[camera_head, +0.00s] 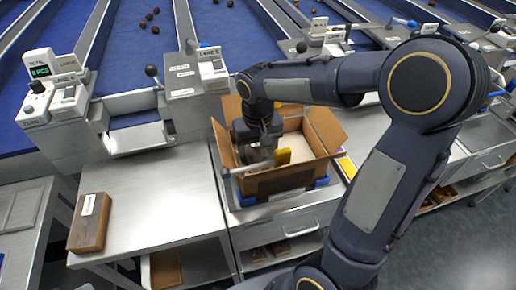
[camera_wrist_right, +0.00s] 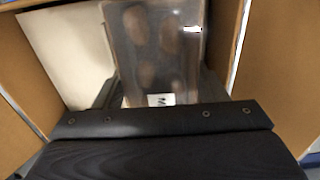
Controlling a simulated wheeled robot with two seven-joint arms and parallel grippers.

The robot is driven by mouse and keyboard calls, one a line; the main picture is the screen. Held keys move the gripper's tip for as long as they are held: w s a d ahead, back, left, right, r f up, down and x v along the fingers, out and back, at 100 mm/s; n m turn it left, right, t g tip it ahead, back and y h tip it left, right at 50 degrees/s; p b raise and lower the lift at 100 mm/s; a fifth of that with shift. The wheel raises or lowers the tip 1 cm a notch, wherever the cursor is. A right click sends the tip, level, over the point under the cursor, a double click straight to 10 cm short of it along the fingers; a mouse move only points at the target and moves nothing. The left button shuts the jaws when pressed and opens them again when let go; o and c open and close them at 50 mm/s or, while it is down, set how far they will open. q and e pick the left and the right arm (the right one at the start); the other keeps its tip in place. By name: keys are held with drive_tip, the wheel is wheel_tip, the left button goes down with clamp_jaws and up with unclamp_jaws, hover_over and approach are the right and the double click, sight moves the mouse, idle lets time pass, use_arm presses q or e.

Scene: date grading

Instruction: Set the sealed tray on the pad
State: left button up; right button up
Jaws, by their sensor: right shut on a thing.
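The sealed tray (camera_wrist_right: 150,55) is a clear-covered pack with several brown dates inside and a white label marked with a letter at its near end. It fills the upper middle of the right wrist view. My right gripper (camera_head: 257,158) is shut on it, pointing down inside the open cardboard carton (camera_head: 288,180). In the head view the arm and gripper hide most of the tray. A pale panel (camera_wrist_right: 70,45) shows beside the tray in the wrist view. I cannot pick out the pad for certain. My left gripper is not in view.
The carton's flaps stand open around my gripper, and a yellow item (camera_head: 283,157) shows inside. Blue parts (camera_head: 247,200) show under the carton. A brown box (camera_head: 90,222) lies on the steel table (camera_head: 160,205) at left, otherwise mostly clear. Lane consoles (camera_head: 205,75) stand behind.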

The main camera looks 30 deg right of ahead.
drive_tip(key=shift+f, duration=0.4)
idle(0.3)
drive_tip(key=o, duration=1.1)
drive_tip(key=shift+c, duration=0.3)
drive_tip(key=shift+r, duration=0.1)
drive_tip(key=shift+r+p, duration=0.8)
drive_tip(key=shift+r, duration=0.35)
drive_tip(key=shift+o, duration=0.8)
drive_tip(key=shift+r+p, duration=0.75)
drive_tip(key=shift+r, duration=0.15)
wheel_tip(320, 180, up, 8)
drive_tip(key=p, duration=0.6)
drive_tip(key=shift+p, duration=0.3)
